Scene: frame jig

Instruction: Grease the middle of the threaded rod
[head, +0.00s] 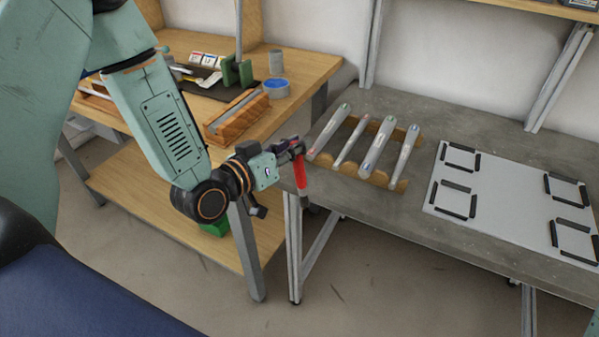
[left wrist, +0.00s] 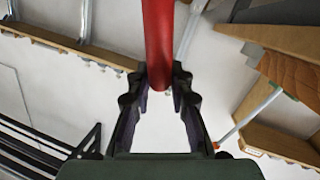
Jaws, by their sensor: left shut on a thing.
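My left gripper (head: 294,148) is shut on a red-handled tool (head: 301,172), which hangs down in front of the grey table with a dark lower end. In the left wrist view the red handle (left wrist: 158,40) is between my left fingertips (left wrist: 160,82). A thin upright rod (head: 239,30) stands in a green holder (head: 237,72) on the wooden bench. A grey bar (head: 232,108) lies in a wooden block. I cannot make out threads on either, so I cannot tell which is the threaded rod. My gripper is apart from both. My right gripper is not in view.
The wooden bench (head: 310,75) also holds a blue-banded tin (head: 275,89), a grey cylinder (head: 276,62) and small packets. On the grey table (head: 440,115), several tubes lie across a wooden rack (head: 399,185), with a white board (head: 510,207) carrying black corner brackets to the right.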

